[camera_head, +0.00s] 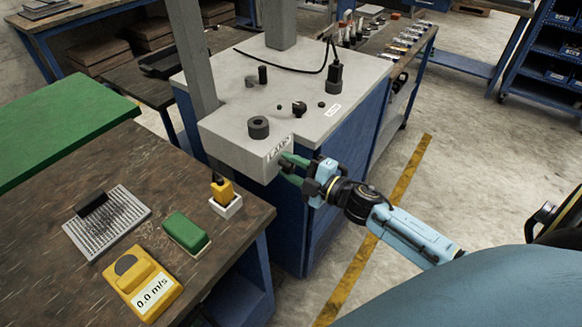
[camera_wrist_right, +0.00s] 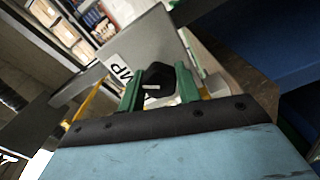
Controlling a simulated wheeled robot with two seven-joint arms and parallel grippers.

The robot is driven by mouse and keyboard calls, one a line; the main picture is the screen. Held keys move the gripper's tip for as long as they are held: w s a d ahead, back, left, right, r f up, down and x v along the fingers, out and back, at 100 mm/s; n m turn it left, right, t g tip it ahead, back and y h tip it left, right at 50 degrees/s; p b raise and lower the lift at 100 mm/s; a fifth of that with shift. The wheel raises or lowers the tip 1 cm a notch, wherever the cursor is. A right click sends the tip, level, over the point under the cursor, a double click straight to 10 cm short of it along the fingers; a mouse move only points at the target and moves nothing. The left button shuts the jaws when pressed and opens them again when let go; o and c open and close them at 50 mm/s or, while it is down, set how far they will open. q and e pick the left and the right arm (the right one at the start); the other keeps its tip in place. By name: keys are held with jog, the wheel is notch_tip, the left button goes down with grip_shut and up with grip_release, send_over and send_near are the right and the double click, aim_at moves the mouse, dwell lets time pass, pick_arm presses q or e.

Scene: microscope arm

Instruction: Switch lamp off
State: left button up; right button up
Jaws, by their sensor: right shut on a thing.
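The grey microscope arm's base (camera_head: 230,140) has a "LAMP" label (camera_head: 279,149) on its front face, and part of the label (camera_wrist_right: 122,72) shows in the right wrist view. My right gripper (camera_head: 289,169) is at that face just below the label. In the wrist view its two green fingers (camera_wrist_right: 159,82) are on either side of a black lamp knob (camera_wrist_right: 158,76) with a short white mark, and they are shut on it. In the head view the fingers hide the knob. My left gripper is not in view.
The grey top (camera_head: 305,125) carries black knobs, a socket and a cabled plug (camera_head: 335,77).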

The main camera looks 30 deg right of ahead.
jog(key=n+b, duration=0.1)
jog(key=n, duration=0.5)
jog(key=shift+n, duration=0.3)
dwell(0.5)
jog(key=o, duration=1)
jog(key=shift+c, duration=0.2)
jog(key=shift+s, duration=0.1)
jog(key=b+v, duration=0.1)
jog(key=v, duration=1.2)
jog(key=shift+s+d, duration=0.1)
